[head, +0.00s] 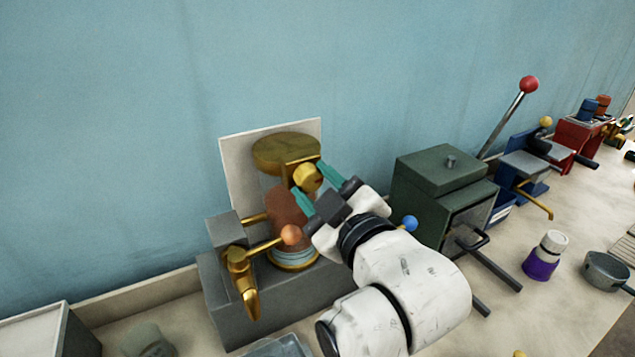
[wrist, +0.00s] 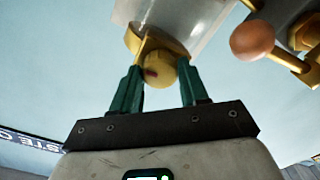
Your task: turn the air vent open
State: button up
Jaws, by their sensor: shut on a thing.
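The air vent knob (head: 307,178) is a round yellow-gold piece on a brass bracket below the brass cap (head: 285,150) of the oil vessel. My gripper (head: 310,177) reaches in from the lower right, with its teal fingers on either side of the knob. In the wrist view the knob (wrist: 157,70) sits between the fingertips and has a small dark red mark on its face. The gripper is shut on it. The fingers hide part of its sides. The vessel's body (head: 288,208) is amber-brown.
A brass tap with an orange ball lever (head: 291,235) is low on the vessel's left, close to my wrist. A dark green box (head: 446,180) stands to the right, with a blue ball (head: 408,223) beside it. A purple and white bottle (head: 545,256) and a pan (head: 606,272) are farther right.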

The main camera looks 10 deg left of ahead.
jog(key=shift+f+m, duration=0.15)
jog(key=shift+m, duration=0.35)
jog(key=o, duration=1.1)
jog(key=shift+c, duration=0.2)
jog(key=b+v, duration=0.2)
jog(key=v, duration=0.8)
jog(key=shift+s+d, duration=0.3)
